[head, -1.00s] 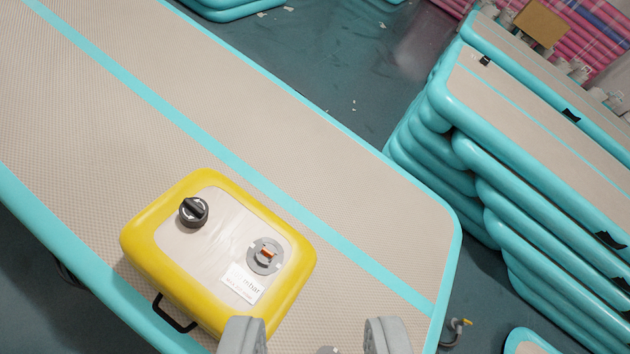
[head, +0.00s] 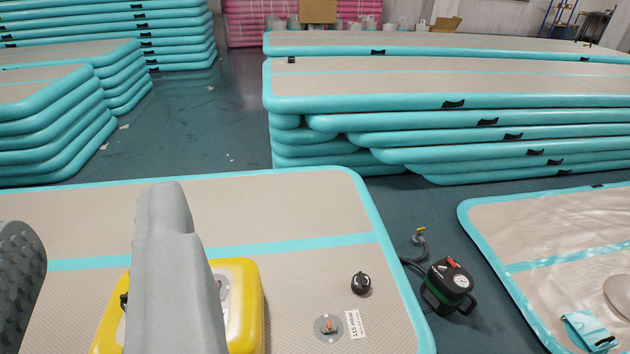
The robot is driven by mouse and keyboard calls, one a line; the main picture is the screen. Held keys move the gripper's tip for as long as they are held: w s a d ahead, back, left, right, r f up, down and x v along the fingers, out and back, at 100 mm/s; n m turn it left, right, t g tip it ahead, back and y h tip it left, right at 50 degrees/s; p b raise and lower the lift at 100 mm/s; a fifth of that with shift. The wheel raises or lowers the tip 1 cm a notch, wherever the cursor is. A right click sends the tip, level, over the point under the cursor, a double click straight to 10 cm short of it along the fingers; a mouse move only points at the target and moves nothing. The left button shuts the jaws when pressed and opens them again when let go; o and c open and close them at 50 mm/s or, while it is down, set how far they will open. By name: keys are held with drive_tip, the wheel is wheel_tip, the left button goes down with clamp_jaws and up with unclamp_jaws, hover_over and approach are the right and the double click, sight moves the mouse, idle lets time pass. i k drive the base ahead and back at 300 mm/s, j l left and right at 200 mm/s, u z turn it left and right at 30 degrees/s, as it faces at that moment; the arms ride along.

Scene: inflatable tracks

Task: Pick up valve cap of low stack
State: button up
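A black round cap (head: 361,283) with a raised grip lies on the beige top of the low mat stack (head: 290,205), right of the yellow block. Near it is a grey valve (head: 328,327) with an orange centre, beside a white label. My gripper (head: 88,215) is large in the left foreground, its two grey fingers wide apart with nothing seen between them. The right finger hides much of the yellow inflatable block (head: 250,310). Part of a dark item shows at that block's left side, mostly hidden. The cap is right of both fingers and apart from them.
A black pump (head: 448,287) with a hose stands on the floor right of the mat. Another mat (head: 490,235) lies at the far right. Tall turquoise stacks (head: 450,105) stand behind and at the left (head: 50,125). Dark floor is open between them.

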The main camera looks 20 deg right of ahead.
sight(361, 282)
drive_tip(key=z, duration=0.95)
drive_tip(key=k+j+z, duration=0.1)
drive_tip(key=k+j, duration=0.45)
drive_tip(key=j, duration=0.05)
